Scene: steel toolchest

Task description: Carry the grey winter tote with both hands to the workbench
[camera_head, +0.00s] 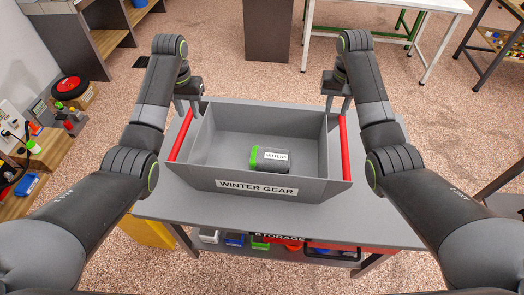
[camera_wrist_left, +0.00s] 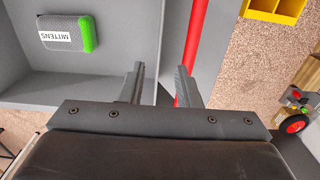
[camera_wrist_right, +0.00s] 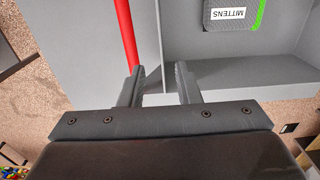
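The grey tote (camera_head: 268,189), labelled WINTER GEAR, sits upright on a grey table (camera_head: 365,215). A grey and green MITTENS pack (camera_head: 270,159) lies inside it. A red bar handle runs along each side: left handle (camera_head: 181,135), right handle (camera_head: 345,148). My left gripper (camera_head: 187,108) is open above the far end of the left handle; in its wrist view the red bar (camera_wrist_left: 198,40) passes behind one finger. My right gripper (camera_head: 337,105) is open above the far end of the right handle; its wrist view shows the bar (camera_wrist_right: 125,35) behind one finger. Contact cannot be told.
A white-topped table with green legs (camera_head: 415,4) stands at the back right, beside a dark cabinet (camera_head: 270,30). Storage bins (camera_head: 235,239) sit under the near table. Shelves with tools (camera_head: 45,150) stand at left. Speckled floor (camera_head: 225,70) lies open beyond the tote.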

